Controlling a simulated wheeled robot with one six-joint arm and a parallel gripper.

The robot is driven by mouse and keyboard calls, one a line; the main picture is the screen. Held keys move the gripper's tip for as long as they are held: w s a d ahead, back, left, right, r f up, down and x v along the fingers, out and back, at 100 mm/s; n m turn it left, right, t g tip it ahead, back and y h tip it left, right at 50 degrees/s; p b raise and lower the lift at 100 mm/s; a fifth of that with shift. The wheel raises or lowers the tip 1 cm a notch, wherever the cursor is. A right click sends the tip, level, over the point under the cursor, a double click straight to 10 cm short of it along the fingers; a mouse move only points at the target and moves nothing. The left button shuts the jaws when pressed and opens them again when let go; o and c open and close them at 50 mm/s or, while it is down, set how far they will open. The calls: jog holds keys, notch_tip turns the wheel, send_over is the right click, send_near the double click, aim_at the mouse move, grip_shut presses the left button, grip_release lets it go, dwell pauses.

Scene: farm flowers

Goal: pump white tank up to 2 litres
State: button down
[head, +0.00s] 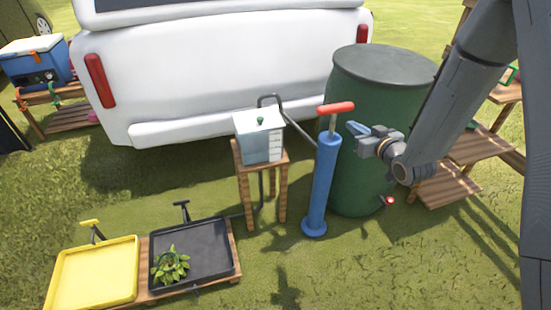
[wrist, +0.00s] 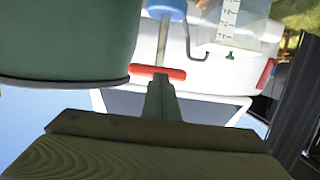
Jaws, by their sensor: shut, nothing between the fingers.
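The white tank (head: 258,140) is a small pale box with a green knob and a marked scale on its side, on a wooden stand. I cannot read its level. The blue pump (head: 322,185) stands upright to its right, its red handle (head: 336,108) raised with some rod showing. My gripper (head: 357,128) is shut and empty, just right of the handle and slightly lower in the picture. The wrist view is upside down; there the handle (wrist: 172,73) lies just beyond my fingertips (wrist: 160,80), and the tank's scale (wrist: 228,18) shows at the top. Contact is unclear.
A green barrel (head: 360,150) stands close behind the pump, with a small red-tipped tap. A dark hose (head: 268,99) arches by the tank. A white vehicle (head: 210,70) is behind. Yellow (head: 95,275) and black (head: 185,248) trays lie front left. Wooden shelves (head: 450,185) stand right.

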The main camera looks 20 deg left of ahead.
jog(key=shift+r, duration=0.1)
notch_tip(320, 180, up, 9)
jog(key=p, duration=0.1)
jog(key=shift+w, duration=0.25)
dwell(0.4)
send_over(335, 108)
jog(key=d, duration=0.2)
notch_tip(335, 108, down, 2)
jog(key=shift+a+f+p, duration=0.15)
jog(key=shift+f+p, duration=0.35)
jog(key=shift+f, duration=1.65)
